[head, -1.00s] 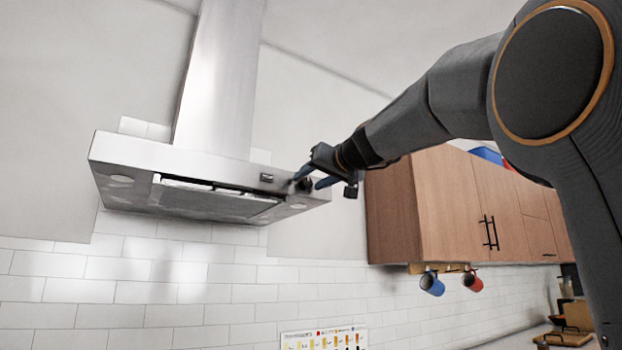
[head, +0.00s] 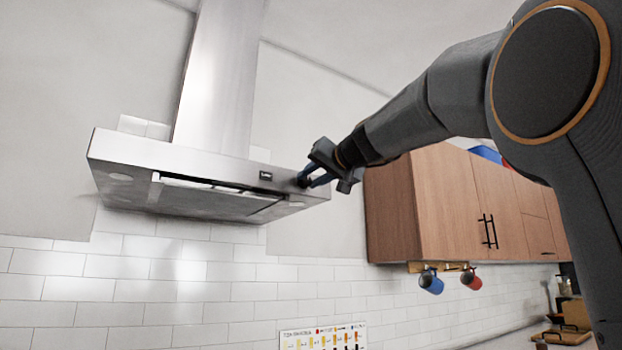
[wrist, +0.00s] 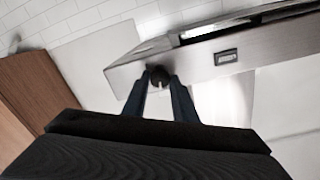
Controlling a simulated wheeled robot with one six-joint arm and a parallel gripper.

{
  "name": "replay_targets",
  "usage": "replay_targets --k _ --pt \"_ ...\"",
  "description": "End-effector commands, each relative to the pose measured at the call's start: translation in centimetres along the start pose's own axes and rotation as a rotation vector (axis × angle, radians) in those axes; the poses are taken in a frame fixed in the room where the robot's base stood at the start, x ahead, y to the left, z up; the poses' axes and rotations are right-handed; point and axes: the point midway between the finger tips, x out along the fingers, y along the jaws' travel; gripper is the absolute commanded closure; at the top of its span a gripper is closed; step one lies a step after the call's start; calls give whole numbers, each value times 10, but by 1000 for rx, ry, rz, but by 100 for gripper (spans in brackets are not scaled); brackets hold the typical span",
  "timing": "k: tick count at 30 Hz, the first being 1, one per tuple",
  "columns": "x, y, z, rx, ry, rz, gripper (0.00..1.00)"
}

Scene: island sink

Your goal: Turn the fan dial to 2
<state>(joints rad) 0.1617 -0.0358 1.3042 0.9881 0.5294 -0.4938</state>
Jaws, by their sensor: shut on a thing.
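The fan dial (wrist: 158,76) is a small dark round knob with a light mark, on the front face of the steel range hood (head: 140,150) near its right end. My gripper (head: 306,180) is at that spot in the head view and hides most of the dial. In the wrist view my gripper (wrist: 160,84) has its two blue fingers on either side of the dial, shut on it. A small display (wrist: 226,57) sits on the hood front beside the dial. The dial's numbers cannot be read.
A wooden wall cabinet (head: 440,205) stands close to the right of my gripper. A blue mug (head: 431,283) and a red mug (head: 471,280) hang below it. White tile wall (head: 180,290) lies under the hood, with a chart (head: 323,337) on it.

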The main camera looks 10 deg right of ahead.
Motion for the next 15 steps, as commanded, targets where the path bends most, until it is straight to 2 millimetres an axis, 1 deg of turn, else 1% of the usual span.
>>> replay_targets --k 15 --pt "0 1 -1 484 -21 5 97"
